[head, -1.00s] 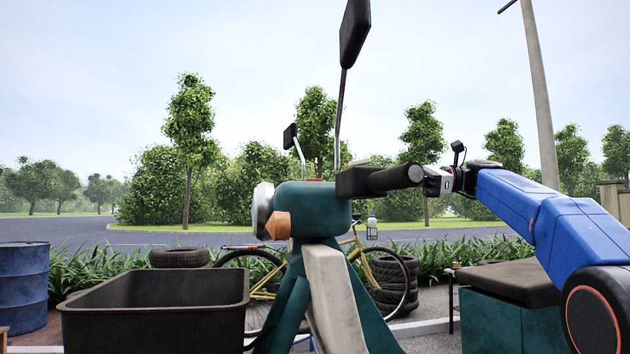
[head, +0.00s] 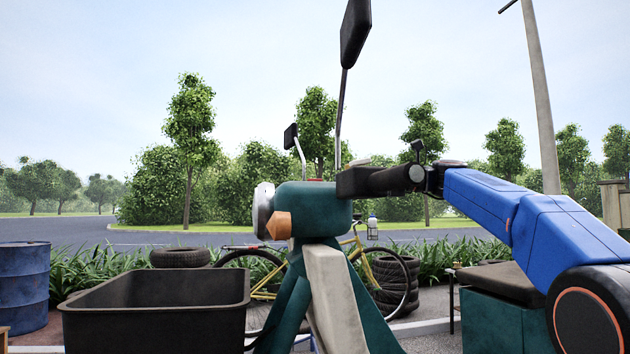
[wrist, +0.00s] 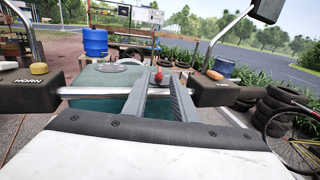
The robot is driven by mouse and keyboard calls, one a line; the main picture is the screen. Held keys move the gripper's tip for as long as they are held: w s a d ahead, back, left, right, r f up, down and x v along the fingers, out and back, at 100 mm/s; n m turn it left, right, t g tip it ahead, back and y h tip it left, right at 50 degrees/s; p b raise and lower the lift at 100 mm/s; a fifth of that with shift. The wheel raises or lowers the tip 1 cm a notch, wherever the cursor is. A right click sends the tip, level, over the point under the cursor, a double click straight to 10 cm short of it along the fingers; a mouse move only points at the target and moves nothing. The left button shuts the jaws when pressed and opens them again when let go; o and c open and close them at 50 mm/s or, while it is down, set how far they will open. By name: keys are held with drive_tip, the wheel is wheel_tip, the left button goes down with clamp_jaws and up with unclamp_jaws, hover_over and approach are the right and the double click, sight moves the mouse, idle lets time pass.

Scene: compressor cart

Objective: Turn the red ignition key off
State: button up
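The red ignition key (wrist: 158,76) stands up from the top of the teal steering head (wrist: 112,76) in the wrist view, near the middle. My gripper (wrist: 158,82) is open, its two grey fingers reaching forward on either side of the key's line. The key shows in the gap at the fingertips; I cannot tell whether either finger touches it. In the head view the teal steering head (head: 312,205) is at the centre. There my gripper is hidden behind the black handlebar grip (head: 400,178), and the key cannot be made out clearly.
Black handlebar housings flank the fingers in the wrist view, the left one (wrist: 30,92) marked HORN and the right one (wrist: 222,93) close to the right finger. A tall mirror (head: 354,35) rises above the handlebar. A black cargo tray (head: 155,315) is at lower left.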

drive_tip(key=a, duration=0.8)
drive_tip(key=shift+s+a, duration=0.1)
clamp_jaws()
